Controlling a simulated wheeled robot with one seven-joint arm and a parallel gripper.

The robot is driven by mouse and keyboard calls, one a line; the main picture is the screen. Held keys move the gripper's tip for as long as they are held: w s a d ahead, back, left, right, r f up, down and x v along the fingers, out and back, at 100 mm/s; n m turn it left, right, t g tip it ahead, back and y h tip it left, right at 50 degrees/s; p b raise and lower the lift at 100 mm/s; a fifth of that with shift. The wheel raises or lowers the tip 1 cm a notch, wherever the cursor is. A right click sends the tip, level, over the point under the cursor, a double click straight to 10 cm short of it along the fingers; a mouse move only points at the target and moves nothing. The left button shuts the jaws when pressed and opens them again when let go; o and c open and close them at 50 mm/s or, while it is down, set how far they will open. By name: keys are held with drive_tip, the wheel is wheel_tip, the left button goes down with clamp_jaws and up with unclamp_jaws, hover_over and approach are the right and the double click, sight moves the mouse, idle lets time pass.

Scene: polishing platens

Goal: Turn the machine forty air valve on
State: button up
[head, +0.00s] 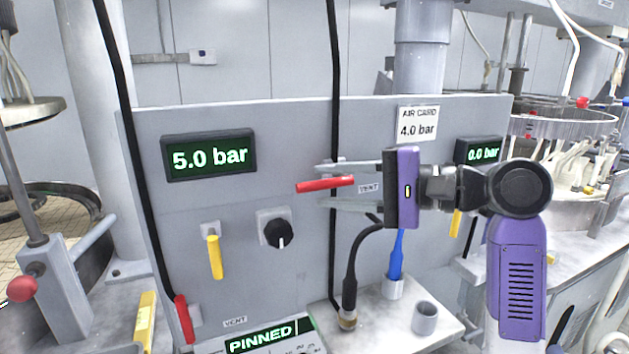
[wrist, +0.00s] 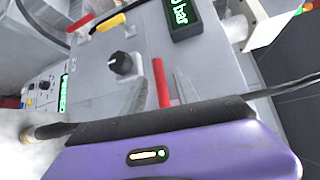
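No label reading "forty" is legible. A red lever handle (head: 325,184) lies nearly level on the grey panel (head: 290,135), beside a VENT label. My gripper (head: 319,186) is open, one finger above the handle and one below. In the wrist view the red handle (wrist: 160,82) stands between the fingers, with gaps visible; contact cannot be told. A yellow lever (head: 215,257) hangs down under the left display (head: 209,156), which reads 5.0 bar. Another yellow lever (head: 455,223), partly hidden by my arm, is below the right display (head: 480,151), reading 0.0 bar.
A black knob (head: 277,229) sits mid-panel. A second red handle (head: 185,318) is at lower left by another VENT label. An AIR CARD sign (head: 418,124) reads 4.0 bar. A black-hosed fitting (head: 348,300), a blue one (head: 396,262) and a grey cup (head: 425,318) stand on the ledge below.

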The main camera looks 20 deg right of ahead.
sight(322, 187)
drive_tip(key=shift+x, duration=1.6)
clamp_jaws()
drive_tip(key=shift+f, duration=0.1)
